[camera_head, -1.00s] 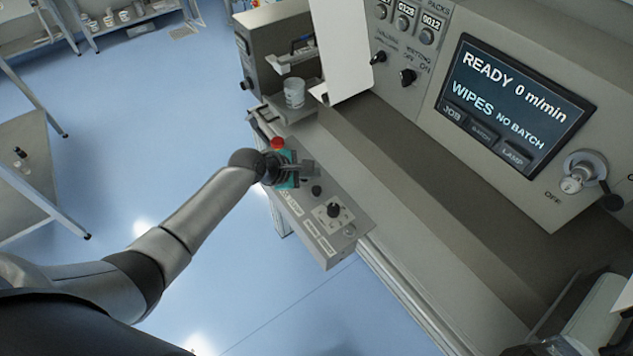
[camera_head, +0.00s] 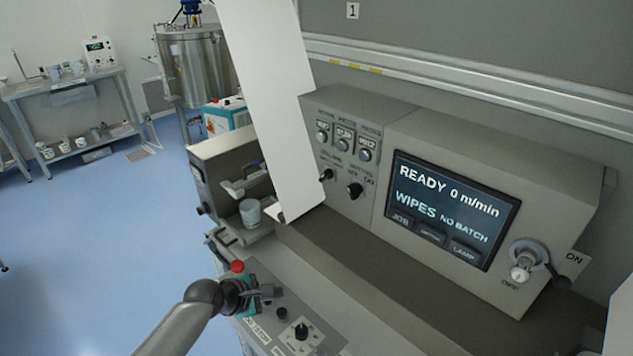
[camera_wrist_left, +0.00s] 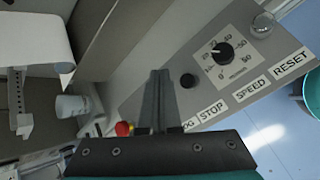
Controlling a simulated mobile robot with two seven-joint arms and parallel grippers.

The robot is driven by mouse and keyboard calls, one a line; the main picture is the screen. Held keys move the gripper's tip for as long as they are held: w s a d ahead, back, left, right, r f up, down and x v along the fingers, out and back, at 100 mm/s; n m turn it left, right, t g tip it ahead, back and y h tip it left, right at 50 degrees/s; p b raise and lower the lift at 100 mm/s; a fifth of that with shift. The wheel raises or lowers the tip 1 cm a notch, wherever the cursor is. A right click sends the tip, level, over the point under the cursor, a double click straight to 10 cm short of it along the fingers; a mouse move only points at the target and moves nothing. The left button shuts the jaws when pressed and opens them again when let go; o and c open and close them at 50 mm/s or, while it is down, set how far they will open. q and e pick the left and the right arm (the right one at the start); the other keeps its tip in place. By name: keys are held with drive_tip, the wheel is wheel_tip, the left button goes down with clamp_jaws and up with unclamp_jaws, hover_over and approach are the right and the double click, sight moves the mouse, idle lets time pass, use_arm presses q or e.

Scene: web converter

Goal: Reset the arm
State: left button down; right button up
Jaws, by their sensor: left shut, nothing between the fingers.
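My left gripper (camera_head: 274,291) is shut and empty, held over the small control panel (camera_head: 262,336) at the machine's front. In the left wrist view my left gripper (camera_wrist_left: 158,75) has its fingers together. The panel there carries a black speed dial (camera_wrist_left: 222,53), a black button (camera_wrist_left: 187,80), a clear round button (camera_wrist_left: 262,25) beside the RESET label (camera_wrist_left: 291,62), and labels STOP and SPEED. A red knob (camera_head: 237,266) sits at the panel's far end, just behind the gripper. My right gripper does not show.
The machine's screen (camera_head: 451,210) reads READY, 0 m/min, WIPES, NO BATCH. A rotary switch (camera_head: 522,262) is at its right. A white web (camera_head: 268,95) hangs beside a white cup (camera_head: 250,213). A steel tank (camera_head: 197,65) and a shelf table (camera_head: 75,95) stand behind. The blue floor at left is clear.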

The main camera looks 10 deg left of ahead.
use_arm(q)
drive_tip(key=s+d+m+g, duration=0.3)
drive_tip(key=s+d+m, duration=0.2)
drive_tip(key=s+m, duration=0.7)
drive_tip(key=s+a+r+m+y, duration=0.1)
drive_tip(key=s+a+r+m, duration=0.15)
drive_tip(key=s, duration=0.25)
drive_tip(key=s+a+r+m+g+y, duration=0.1)
drive_tip(key=s+r+m+y, duration=0.1)
drive_tip(key=s+m, duration=0.3)
drive_tip(key=s+a+r+m+y, duration=0.1)
drive_tip(key=s+a+r+m, duration=0.15)
drive_tip(key=s, duration=0.35)
wheel_tip(320, 180, down, 32)
drive_tip(key=s+g+b, duration=0.1)
drive_tip(key=s+b, duration=0.1)
drive_tip(key=b, duration=0.9)
drive_tip(key=s+f+b, duration=0.3)
drive_tip(key=s+f, duration=0.2)
drive_tip(key=f, duration=0.3)
drive_tip(key=s+a+f+g+b, duration=0.1)
drive_tip(key=s+f+b, duration=0.2)
drive_tip(key=s+f, duration=0.2)
drive_tip(key=s+a+f+m+b, duration=0.1)
drive_tip(key=s+f+b, duration=0.3)
drive_tip(key=f, duration=0.8)
drive_tip(key=shift+s+a+g+y, duration=0.2)
drive_tip(key=shift+s+g+y, duration=0.2)
drive_tip(key=shift+s, duration=0.6)
